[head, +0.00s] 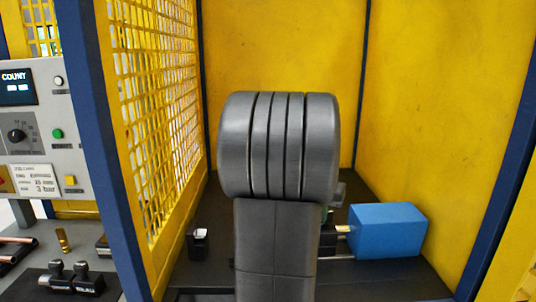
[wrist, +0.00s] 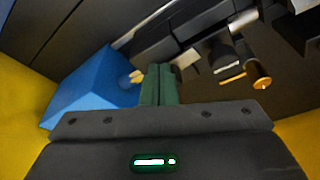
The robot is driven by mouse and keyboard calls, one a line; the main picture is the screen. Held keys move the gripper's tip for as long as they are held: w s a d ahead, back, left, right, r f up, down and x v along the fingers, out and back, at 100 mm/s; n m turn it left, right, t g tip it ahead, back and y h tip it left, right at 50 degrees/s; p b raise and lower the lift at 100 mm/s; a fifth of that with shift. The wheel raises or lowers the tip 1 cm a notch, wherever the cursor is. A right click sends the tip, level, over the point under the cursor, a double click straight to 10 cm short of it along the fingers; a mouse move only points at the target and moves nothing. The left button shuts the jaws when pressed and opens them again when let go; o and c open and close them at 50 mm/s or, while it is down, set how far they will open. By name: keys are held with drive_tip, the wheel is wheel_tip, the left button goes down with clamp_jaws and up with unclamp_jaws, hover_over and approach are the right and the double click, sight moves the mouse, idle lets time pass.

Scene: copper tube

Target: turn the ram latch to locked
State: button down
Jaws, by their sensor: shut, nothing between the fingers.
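My gripper (wrist: 159,70) shows in the wrist view as two dark green fingers, shut together with nothing between them. Its tips are beside a blue block (wrist: 95,88), close to a small tan piece (wrist: 137,76) on the block's right side. Whether they touch is unclear. In the head view the blue block (head: 388,231) stands at the right inside the yellow enclosure, with a silver rod at its left. My grey arm hides most of the gripper there. I cannot make out the ram latch for certain, nor its position.
In the wrist view, dark machine parts (wrist: 180,30) and a copper-coloured tube end (wrist: 262,81) lie right of the fingers. In the head view, a yellow mesh guard (head: 155,110) and blue post stand left, with a control panel (head: 35,120) beyond. A small black block (head: 198,242) sits on the floor.

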drive_tip(key=shift+f, duration=0.45)
drive_tip(key=shift+w+d+p, duration=0.25)
drive_tip(key=shift+w+p, duration=0.1)
drive_tip(key=shift+w, duration=0.2)
idle(0.7)
drive_tip(key=shift+w+a+p, duration=0.1)
drive_tip(key=shift+a+p, duration=0.1)
drive_tip(key=shift+p, duration=0.75)
idle(0.3)
drive_tip(key=shift+a, duration=0.1)
drive_tip(key=shift+s+a, duration=0.15)
drive_tip(key=shift+s, duration=0.2)
drive_tip(key=w+p+v, duration=0.1)
drive_tip(key=p+v, duration=0.4)
drive_tip(key=v, duration=0.1)
drive_tip(key=shift+d, duration=0.35)
drive_tip(key=shift+r, duration=0.1)
